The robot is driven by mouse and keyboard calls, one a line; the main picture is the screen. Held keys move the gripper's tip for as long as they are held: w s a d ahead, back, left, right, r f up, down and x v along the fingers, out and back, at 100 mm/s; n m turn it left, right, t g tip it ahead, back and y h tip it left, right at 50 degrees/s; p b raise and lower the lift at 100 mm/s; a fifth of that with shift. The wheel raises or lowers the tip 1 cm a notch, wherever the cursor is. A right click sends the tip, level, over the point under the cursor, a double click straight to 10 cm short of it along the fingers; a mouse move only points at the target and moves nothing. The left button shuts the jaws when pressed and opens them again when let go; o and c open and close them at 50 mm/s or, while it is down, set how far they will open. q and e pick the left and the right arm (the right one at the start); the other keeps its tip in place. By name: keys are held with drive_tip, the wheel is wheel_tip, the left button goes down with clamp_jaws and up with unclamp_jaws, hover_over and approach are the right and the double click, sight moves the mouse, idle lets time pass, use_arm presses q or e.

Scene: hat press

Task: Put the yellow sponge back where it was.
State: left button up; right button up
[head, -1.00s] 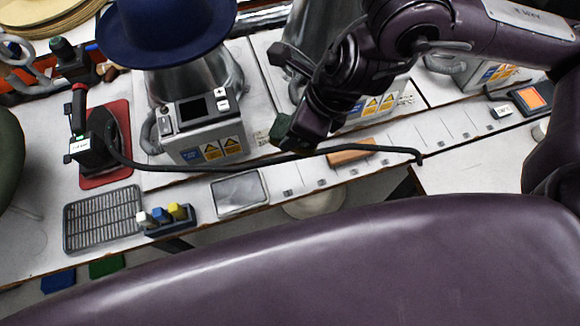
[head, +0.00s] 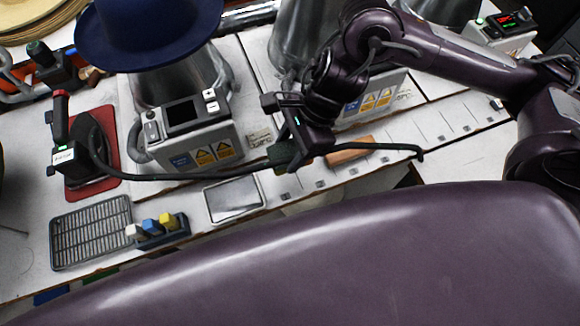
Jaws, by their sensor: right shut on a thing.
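My right gripper (head: 300,150) points down over the front strip of the bench, between the hat press and a tan block (head: 350,150). It is shut on a dark green block (head: 283,153), which shows only partly beneath the fingers. I cannot tell whether the block touches the bench. No yellow sponge can be made out clearly. The only clearly yellow item is a small yellow-topped piece (head: 168,221) in a dark rack (head: 163,237), beside a blue and a white one. My left gripper is not in view.
A black cable (head: 180,176) runs from the iron (head: 75,150) on its red mat past my right gripper. A blue hat (head: 150,30) sits on the press. A grey tray (head: 235,199) and a wire rack (head: 90,232) lie along the front edge.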

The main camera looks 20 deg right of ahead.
wheel_tip(320, 180, down, 9)
drive_tip(key=shift+f+p, duration=0.1)
drive_tip(key=shift+p, duration=0.2)
drive_tip(key=o, duration=0.9)
drive_tip(key=b+v, duration=0.1)
drive_tip(key=v, duration=1.1)
drive_tip(key=shift+s, duration=0.15)
